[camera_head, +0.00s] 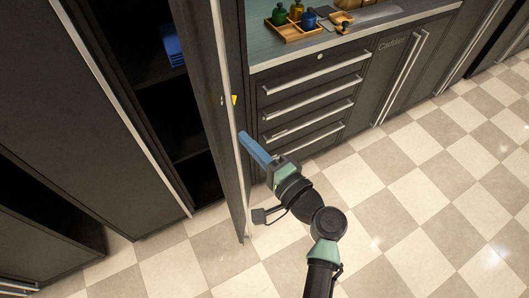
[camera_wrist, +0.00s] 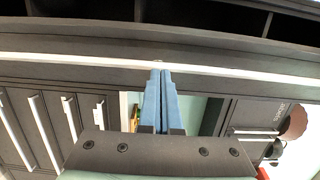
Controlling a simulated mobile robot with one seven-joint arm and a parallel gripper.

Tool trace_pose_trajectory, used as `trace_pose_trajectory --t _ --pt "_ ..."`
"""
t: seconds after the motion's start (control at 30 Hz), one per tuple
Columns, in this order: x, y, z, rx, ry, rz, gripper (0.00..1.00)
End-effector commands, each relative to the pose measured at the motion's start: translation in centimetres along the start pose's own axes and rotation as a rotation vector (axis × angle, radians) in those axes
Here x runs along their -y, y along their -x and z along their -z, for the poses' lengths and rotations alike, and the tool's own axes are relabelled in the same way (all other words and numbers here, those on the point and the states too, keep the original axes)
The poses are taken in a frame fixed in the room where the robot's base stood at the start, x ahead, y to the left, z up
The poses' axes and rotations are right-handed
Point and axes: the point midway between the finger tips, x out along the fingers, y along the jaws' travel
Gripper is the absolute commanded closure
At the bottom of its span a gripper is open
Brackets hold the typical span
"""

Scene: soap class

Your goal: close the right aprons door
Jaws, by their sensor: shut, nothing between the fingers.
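The right aprons door (camera_head: 203,75) is a tall dark panel standing open from the cabinet, with a long silver handle (camera_head: 229,100) along it. In the wrist view the door (camera_wrist: 70,45) crosses the picture with its pale handle strip (camera_wrist: 60,60). My gripper (camera_head: 243,137) has blue fingers pressed together, with nothing between them. Its tips are at the handle side of the door; in the wrist view the tips (camera_wrist: 159,73) meet or nearly meet the pale strip. I cannot tell whether they touch.
The open cabinet has dark shelves with a blue item (camera_head: 172,45). A drawer unit (camera_head: 305,100) with a counter stands right of the door, carrying a wooden tray (camera_head: 295,32) with bottles. The checkered floor (camera_head: 400,200) is clear on the right.

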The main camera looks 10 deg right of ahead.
Motion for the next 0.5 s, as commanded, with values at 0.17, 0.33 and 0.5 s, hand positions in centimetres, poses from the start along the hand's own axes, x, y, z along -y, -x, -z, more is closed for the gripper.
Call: trace_pose_trajectory --t 0.17,0.33,0.5 --pt "0.2 -2.6 -1.6 0.004 -0.001 -0.003 1.0" --pt "0.1 -3.6 -2.6 0.002 0.0 -0.001 1.0" --pt "0.0 -3.9 -2.8 -0.001 0.0 -0.001 1.0"
